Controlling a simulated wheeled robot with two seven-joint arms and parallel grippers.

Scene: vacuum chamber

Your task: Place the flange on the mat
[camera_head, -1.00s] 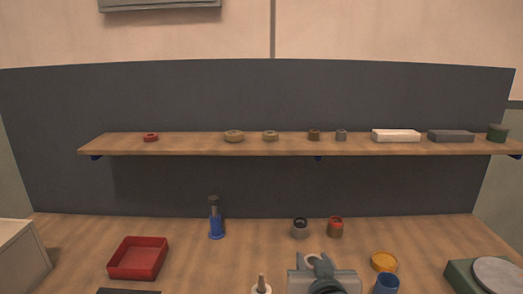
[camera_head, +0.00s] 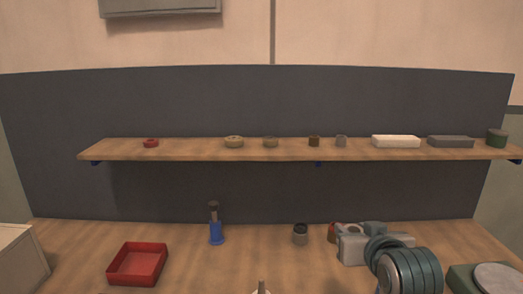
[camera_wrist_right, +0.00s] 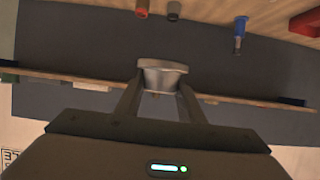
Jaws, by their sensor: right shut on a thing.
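The flange (camera_wrist_right: 162,74) is a pale grey metal piece with a wider rim, seen in the right wrist view. My right gripper (camera_wrist_right: 160,84) is shut on it, one finger on each side, and holds it clear of the bench. In the head view my right gripper (camera_head: 366,246) is over the right-hand part of the bench, partly behind my own arm; I cannot make out the flange there. My left gripper is not in view. I cannot see the mat in the current views.
A red tray (camera_head: 138,264) and a blue bottle-like item (camera_head: 216,233) stand on the bench (camera_head: 185,262). A dark-topped cup (camera_head: 300,235) is left of my right gripper. A green device (camera_head: 490,278) is at right. The shelf (camera_head: 200,153) behind carries several small parts.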

